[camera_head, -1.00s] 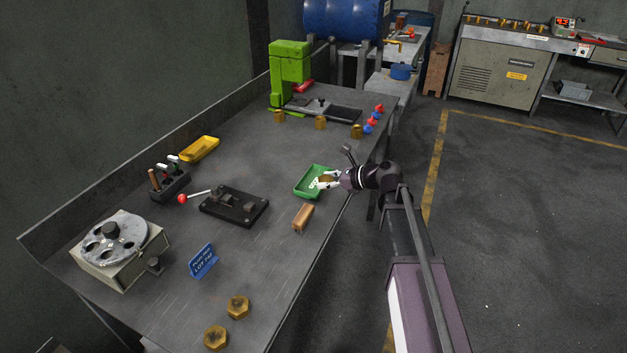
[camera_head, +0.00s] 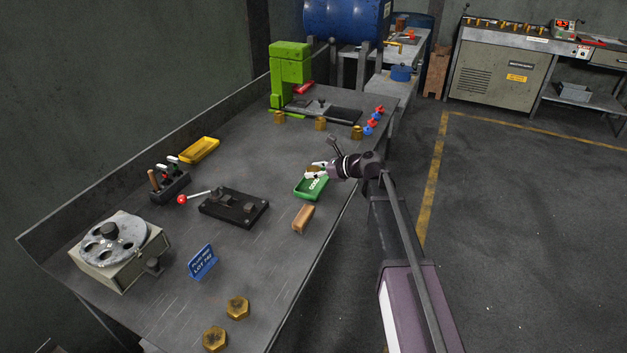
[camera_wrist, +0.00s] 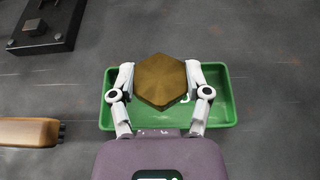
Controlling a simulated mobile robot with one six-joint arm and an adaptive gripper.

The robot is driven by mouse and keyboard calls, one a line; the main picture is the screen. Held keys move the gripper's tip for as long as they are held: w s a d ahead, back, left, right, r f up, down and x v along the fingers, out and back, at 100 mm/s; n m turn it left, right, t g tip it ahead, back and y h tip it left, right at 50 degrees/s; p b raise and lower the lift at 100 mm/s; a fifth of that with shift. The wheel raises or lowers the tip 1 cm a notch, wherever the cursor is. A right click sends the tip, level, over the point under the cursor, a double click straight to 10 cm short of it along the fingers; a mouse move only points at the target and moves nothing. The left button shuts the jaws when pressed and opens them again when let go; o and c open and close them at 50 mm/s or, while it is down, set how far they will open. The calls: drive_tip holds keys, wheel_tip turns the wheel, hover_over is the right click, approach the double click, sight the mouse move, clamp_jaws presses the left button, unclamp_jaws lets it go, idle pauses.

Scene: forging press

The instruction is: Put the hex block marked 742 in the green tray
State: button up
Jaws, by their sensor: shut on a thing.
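My gripper (camera_head: 314,171) is shut on a brass hex block (camera_wrist: 160,81). In the wrist view the block sits between the two fingers, its plain top face toward the camera. No number shows on it. The green tray (camera_head: 311,190) lies on the bench under my gripper; in the wrist view its rim (camera_wrist: 225,116) shows around and behind the held block. The block covers part of the tray, and I cannot tell its exact height over it. White lettering shows on the tray in the head view.
A wooden-handled brush (camera_head: 303,218) lies near the tray. Two brass hex blocks (camera_head: 237,307) lie at the bench's near end, and several stand near the green press (camera_head: 290,75). A black fixture (camera_head: 234,207), a blue lot sign (camera_head: 202,261) and a yellow tray (camera_head: 199,150) are farther left.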

sight(304, 180)
drive_tip(key=shift+f+b, duration=1.6)
drive_tip(key=shift+f, duration=0.15)
drive_tip(key=shift+f, duration=0.1)
drive_tip(key=o, duration=1.3)
drive_tip(key=shift+o, duration=0.2)
drive_tip(key=shift+r, duration=0.25)
drive_tip(key=p+v, duration=0.4)
drive_tip(key=v, duration=0.8)
drive_tip(key=shift+p, duration=0.35)
drive_tip(key=shift+f, duration=0.1)
